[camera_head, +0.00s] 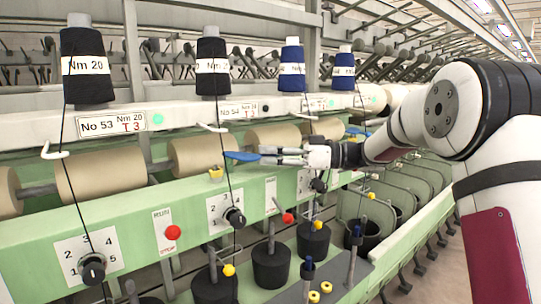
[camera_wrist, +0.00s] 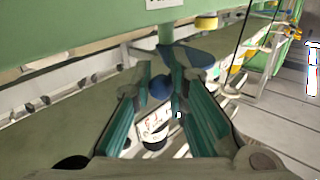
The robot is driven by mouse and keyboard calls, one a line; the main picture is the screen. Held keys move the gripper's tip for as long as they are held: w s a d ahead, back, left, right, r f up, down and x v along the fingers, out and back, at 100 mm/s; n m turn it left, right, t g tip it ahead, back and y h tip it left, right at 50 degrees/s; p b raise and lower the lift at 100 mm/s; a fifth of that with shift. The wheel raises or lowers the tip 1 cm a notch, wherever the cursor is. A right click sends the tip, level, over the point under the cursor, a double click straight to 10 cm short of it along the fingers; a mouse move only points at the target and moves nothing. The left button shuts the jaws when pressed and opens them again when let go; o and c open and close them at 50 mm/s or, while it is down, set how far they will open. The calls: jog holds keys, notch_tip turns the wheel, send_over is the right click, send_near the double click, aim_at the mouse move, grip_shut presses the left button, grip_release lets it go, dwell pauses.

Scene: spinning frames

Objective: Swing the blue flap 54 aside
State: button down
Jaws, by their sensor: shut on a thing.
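A blue flap (camera_head: 241,157) sticks out in front of the cream rollers, left of my gripper (camera_head: 268,155) in the head view. In the wrist view the blue flap (camera_wrist: 192,54) lies just beyond my fingertips, with a round blue knob (camera_wrist: 160,88) between the two fingers. My gripper (camera_wrist: 160,78) is shut on the flap at this knob. The fingers partly hide where the knob joins the flap. A second blue flap (camera_head: 358,131) shows farther along, behind my arm. I cannot read the number 54 on either flap.
Dark and blue yarn spools (camera_head: 82,65) stand on the upper rail, with threads running down. The green rail (camera_head: 130,225) carries dials and a red knob (camera_head: 173,232). A yellow block (camera_head: 216,172) sits beside the flap. The floor at right is open.

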jog(key=c, duration=1.5)
grip_release()
jog(key=shift+r, duration=0.1)
jog(key=shift+c, duration=0.2)
jog(key=s+d, duration=0.2)
jog(key=d, duration=1)
